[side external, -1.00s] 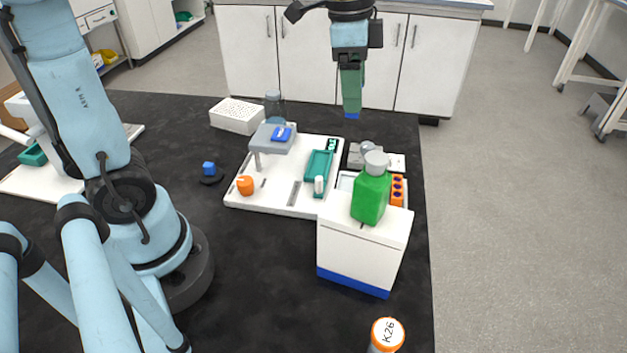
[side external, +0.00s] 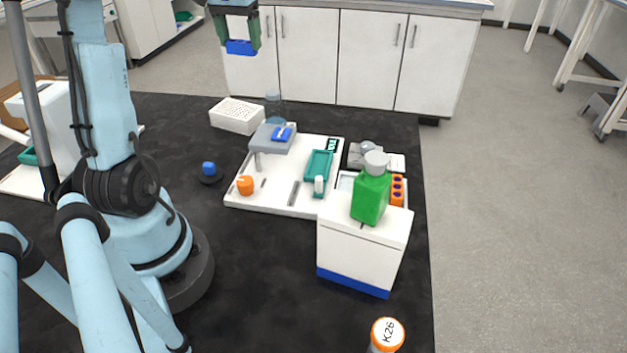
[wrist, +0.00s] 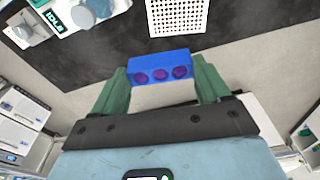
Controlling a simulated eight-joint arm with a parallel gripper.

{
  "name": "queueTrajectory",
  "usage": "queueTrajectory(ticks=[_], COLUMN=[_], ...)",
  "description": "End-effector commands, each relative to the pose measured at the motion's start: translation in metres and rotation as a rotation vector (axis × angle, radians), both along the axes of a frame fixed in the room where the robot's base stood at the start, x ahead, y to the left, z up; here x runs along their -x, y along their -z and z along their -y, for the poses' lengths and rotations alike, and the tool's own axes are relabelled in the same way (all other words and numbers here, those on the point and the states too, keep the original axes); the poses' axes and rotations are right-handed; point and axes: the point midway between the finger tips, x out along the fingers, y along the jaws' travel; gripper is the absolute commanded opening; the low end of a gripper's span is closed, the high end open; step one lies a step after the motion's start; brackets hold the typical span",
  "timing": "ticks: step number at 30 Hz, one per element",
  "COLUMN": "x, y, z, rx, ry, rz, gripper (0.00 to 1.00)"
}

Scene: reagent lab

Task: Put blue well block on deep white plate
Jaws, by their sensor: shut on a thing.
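My gripper (side external: 239,46) is high beyond the far table edge in the side view, with its green fingers shut on the blue well block (side external: 241,48). In the wrist view the blue well block (wrist: 160,68) sits between both fingertips (wrist: 160,76), its side with several purple round wells facing the camera. A deep white plate (side external: 238,116), a box-like block with a grid of small holes, stands on the black table below the gripper. It also shows at the top of the wrist view (wrist: 178,16), apart from the block.
A white board (side external: 271,197) carries a grey stand, an orange knob and a teal tray (side external: 319,166). A glass jar (side external: 275,107) stands right of the plate. A green bottle (side external: 371,196) is on a white box. Table between is clear.

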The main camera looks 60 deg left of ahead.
Motion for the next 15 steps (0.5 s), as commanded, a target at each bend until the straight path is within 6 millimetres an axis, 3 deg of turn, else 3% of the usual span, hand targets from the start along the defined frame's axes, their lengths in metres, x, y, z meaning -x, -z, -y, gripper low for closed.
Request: queueTrajectory(ticks=[6,15], x=[0.027,0.024], y=[0.002,0.038], z=[-0.037,-0.034], rx=[-0.002,-0.002], ry=[-0.163,-0.153], rz=[0.003,0.003], gripper=[0.46,0.46])
